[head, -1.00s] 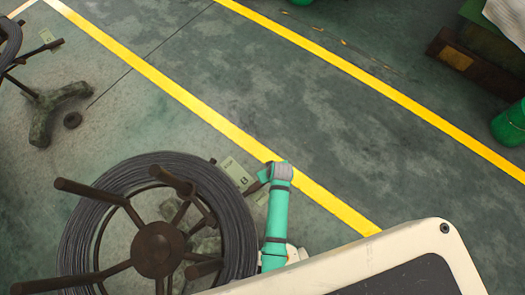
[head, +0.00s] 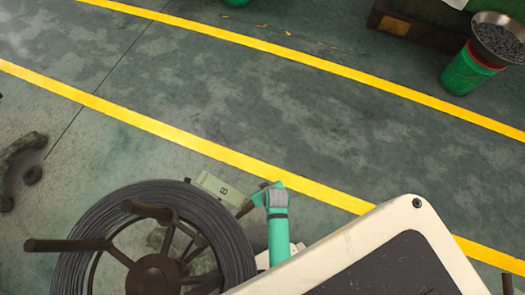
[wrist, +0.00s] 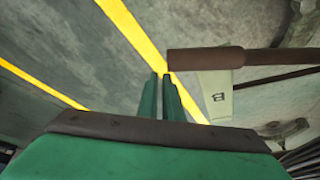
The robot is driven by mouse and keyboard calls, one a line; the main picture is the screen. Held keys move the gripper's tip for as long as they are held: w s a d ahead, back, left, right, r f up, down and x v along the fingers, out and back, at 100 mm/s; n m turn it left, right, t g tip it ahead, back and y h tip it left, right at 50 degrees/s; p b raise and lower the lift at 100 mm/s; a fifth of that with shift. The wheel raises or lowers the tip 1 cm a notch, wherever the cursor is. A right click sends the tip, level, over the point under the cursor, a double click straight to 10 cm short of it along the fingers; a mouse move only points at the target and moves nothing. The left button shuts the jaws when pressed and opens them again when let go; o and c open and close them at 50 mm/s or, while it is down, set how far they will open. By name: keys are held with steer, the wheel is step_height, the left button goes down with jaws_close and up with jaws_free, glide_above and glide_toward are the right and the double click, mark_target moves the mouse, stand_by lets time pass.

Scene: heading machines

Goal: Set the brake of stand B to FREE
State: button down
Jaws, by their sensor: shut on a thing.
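Stand B is a dark reel stand with a coil of grey wire (head: 90,225) and a brown hub with arms (head: 152,275), at the lower left of the head view. Its pale plate marked B (head: 220,188) lies beside the coil, and the plate also shows in the wrist view (wrist: 214,92). A brown brake lever (wrist: 210,61) crosses the wrist view from the right, its end at my fingertips. My gripper (wrist: 160,78) has green fingers close together, shut on that lever end. The brake's setting cannot be read.
Yellow floor lines (head: 180,132) run diagonally across open green floor. Part of another stand's foot (head: 20,160) shows at the left edge. A green bucket (head: 468,70) with a pan of small dark parts stands at the upper right.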

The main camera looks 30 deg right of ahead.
steer(key=s, duration=0.1)
steer(key=s+f, duration=0.1)
steer(key=shift+s+d+f+g, duration=0.15)
steer(key=shift+s+f+g, duration=0.05)
steer(key=shift+s+g, duration=0.2)
steer(key=w+v, duration=0.2)
steer(key=v, duration=0.9)
steer(key=shift+r+t, duration=0.3)
steer(key=shift+r, duration=0.2)
steer(key=shift+w, duration=0.1)
steer(key=s+a+r+t, duration=0.3)
steer(key=a+r, duration=0.1)
steer(key=r, duration=0.4)
steer(key=s+a+r+t, duration=0.2)
steer(key=a+r+t, duration=0.2)
steer(key=r, duration=0.4)
steer(key=s+a+r+t, duration=0.3)
steer(key=a+r, duration=0.2)
steer(key=r, duration=0.4)
steer(key=shift+s+a+t, duration=0.15)
steer(key=shift+s+t, duration=0.15)
steer(key=shift+t, duration=0.1)
